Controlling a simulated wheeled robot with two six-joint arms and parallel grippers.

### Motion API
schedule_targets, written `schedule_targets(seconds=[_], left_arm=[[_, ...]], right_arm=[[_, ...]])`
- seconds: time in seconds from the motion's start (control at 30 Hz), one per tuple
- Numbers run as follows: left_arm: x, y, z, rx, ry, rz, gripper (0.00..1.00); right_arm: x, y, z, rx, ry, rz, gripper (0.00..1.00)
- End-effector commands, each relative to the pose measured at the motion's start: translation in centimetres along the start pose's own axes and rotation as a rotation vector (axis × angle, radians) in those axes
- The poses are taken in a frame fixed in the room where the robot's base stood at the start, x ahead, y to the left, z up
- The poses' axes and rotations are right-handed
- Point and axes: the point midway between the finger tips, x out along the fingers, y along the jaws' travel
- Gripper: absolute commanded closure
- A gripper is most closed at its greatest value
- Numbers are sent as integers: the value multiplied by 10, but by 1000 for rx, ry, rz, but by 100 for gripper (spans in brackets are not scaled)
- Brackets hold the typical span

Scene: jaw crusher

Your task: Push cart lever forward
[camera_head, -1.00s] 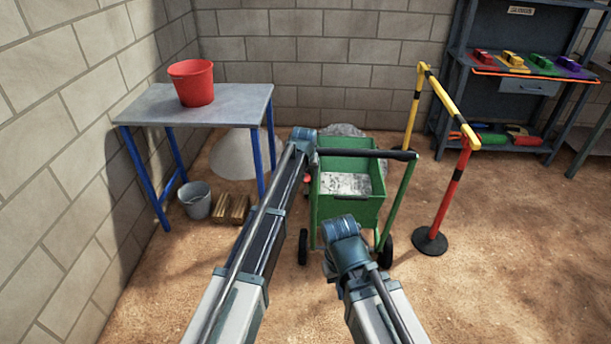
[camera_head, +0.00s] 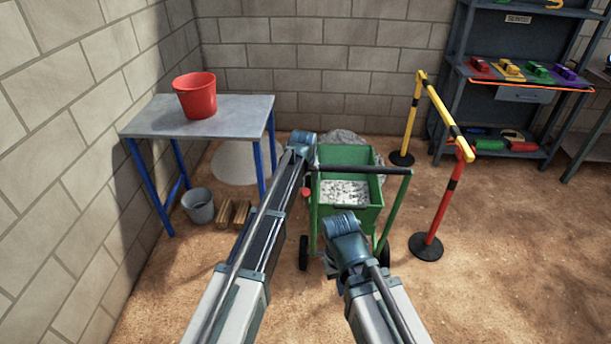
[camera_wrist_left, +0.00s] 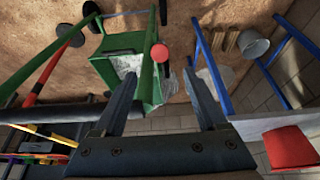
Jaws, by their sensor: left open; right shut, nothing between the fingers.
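The green cart (camera_head: 368,217) stands ahead of me, its bin holding grey rubble (camera_head: 345,192). Its black handle bar (camera_head: 390,170) runs across the near side. A lever with a round red knob (camera_head: 306,192) shows at the cart's left side. In the left wrist view the knob (camera_wrist_left: 160,52) appears between and beyond the fingertips, with no contact visible. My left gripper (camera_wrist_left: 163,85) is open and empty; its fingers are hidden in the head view. My right gripper (camera_head: 343,226) is low in front of the cart; its fingers are hidden behind the wrist.
A table (camera_head: 240,115) with a red bucket (camera_head: 196,96) stands left. A grey bucket (camera_head: 198,206) and wooden blocks (camera_head: 232,212) lie below it. A yellow-and-red barrier (camera_head: 450,175) stands right of the cart. Bare floor is open at the right front.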

Motion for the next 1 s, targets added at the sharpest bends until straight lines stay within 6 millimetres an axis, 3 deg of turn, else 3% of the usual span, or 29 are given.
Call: schedule_targets(seconds=[0.03,0.2,0.63,0.77,0.87,1.0], left_arm=[[-17,0,-2,0,0,0,26],[-40,0,-1,0,0,0,26],[-46,0,0,0,0,0,27],[-38,-1,4,-18,17,2,51],[-19,-2,12,-71,71,13,69],[15,-5,25,-202,199,50,94]], right_arm=[[-16,2,1,0,0,0,100],[-37,4,2,0,0,0,100],[-42,4,2,0,0,0,100],[-31,3,2,0,0,0,100],[-6,1,0,0,0,0,100],[44,-4,-3,0,1,1,100]])
